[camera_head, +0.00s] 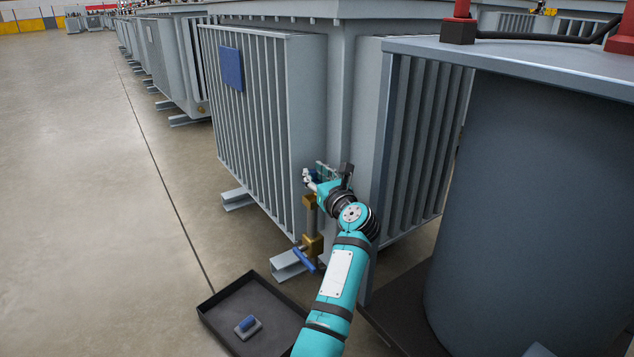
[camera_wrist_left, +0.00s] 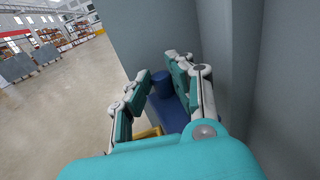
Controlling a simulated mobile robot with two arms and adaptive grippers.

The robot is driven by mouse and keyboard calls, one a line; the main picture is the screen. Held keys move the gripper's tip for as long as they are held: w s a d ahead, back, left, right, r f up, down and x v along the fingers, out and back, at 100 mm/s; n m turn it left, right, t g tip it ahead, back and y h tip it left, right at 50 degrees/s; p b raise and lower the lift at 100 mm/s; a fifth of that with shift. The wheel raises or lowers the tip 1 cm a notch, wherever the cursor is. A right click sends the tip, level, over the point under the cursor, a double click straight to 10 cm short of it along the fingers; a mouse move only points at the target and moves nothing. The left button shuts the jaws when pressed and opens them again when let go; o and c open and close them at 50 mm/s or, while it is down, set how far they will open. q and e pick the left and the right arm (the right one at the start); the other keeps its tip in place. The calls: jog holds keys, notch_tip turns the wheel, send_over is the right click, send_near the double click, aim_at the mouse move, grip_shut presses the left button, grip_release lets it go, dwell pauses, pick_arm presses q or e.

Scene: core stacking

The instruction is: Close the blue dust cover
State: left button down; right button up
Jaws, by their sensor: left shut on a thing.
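A brass valve (camera_head: 311,243) stands upright at the lower corner of the grey transformer (camera_head: 345,60), with a blue handle (camera_head: 303,259) low on it. My left gripper (camera_head: 326,178) is at the valve's top, beside the radiator fins. In the left wrist view, a blue part with a round knob, which looks like the blue dust cover (camera_wrist_left: 172,113), sits between the fingers of my left gripper (camera_wrist_left: 158,90). The gripper is shut on it; the exact contact is partly hidden. A bit of brass (camera_wrist_left: 147,133) shows below. My right gripper is not in view.
A black tray (camera_head: 208,313) on the floor holds a small blue and grey object (camera_head: 247,327). A large grey tank (camera_head: 530,200) stands close on the right. Radiator fins (camera_head: 255,120) stand just behind the valve. The floor (camera_head: 90,200) at left is clear.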

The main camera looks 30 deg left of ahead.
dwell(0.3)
pick_arm(q)
jog(key=c, duration=1.2)
grip_release()
notch_tip(320, 180, up, 10)
jog(key=shift+f, duration=0.1)
